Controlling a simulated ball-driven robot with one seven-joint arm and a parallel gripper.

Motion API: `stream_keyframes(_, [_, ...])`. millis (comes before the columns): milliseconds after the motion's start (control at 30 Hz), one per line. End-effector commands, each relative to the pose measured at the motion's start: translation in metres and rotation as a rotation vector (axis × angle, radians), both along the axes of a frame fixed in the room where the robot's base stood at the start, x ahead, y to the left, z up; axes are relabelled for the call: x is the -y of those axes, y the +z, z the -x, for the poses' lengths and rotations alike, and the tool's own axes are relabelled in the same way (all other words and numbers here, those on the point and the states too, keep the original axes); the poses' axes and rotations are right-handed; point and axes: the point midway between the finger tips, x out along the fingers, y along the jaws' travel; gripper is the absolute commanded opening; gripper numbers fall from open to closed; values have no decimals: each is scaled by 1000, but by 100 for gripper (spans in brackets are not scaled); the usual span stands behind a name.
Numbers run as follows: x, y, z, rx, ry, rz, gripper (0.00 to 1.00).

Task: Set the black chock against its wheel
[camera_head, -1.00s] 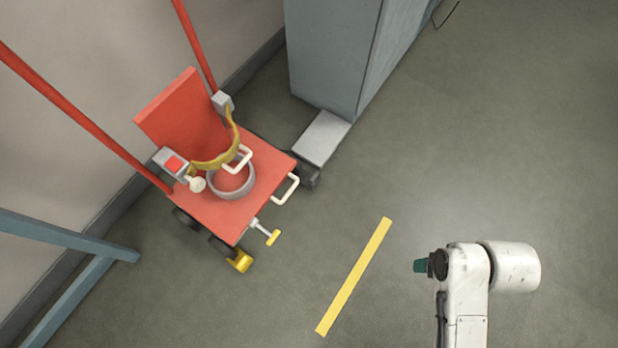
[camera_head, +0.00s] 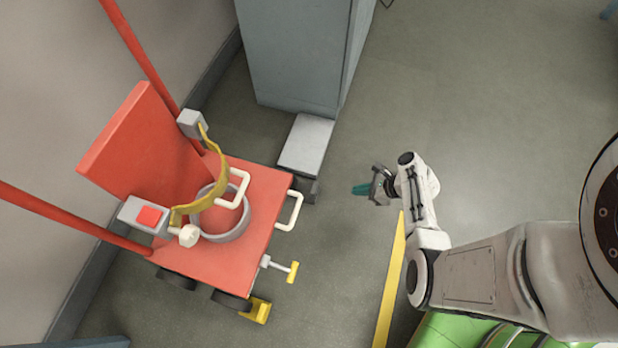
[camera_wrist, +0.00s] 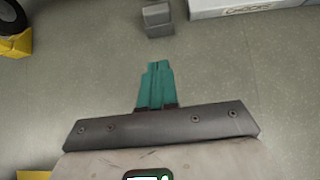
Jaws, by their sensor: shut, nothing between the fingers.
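The black chock (camera_head: 311,188) is a small dark block on the floor at the near end of a pale grey box. In the wrist view it is the grey block (camera_wrist: 158,20) at the top, ahead of the fingertips. My gripper (camera_head: 361,190) has teal fingers, shut and empty, to the right of the chock and apart from it. The fingers also show in the wrist view (camera_wrist: 156,84). The red cart (camera_head: 240,205) has dark wheels at its lower edge; a yellow chock (camera_head: 257,310) sits against the near wheel (camera_head: 231,300). The wheel nearest the black chock is hidden by the cart.
The pale box (camera_head: 306,142), lettered "CHOCKS" in the wrist view, stands before a grey cabinet (camera_head: 292,60). White handles (camera_head: 290,210) and a yellow-ended screw (camera_head: 292,272) jut from the cart. A yellow floor stripe (camera_head: 393,280) lies below my gripper.

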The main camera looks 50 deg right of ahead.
Motion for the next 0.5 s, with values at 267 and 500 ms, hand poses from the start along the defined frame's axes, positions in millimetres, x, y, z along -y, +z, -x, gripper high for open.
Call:
stream_keyframes(267, [-7, -28, -20, 1, -11, -9, 0])
stream_keyframes(500, [-18, -61, -50, 0, -8, -8, 0])
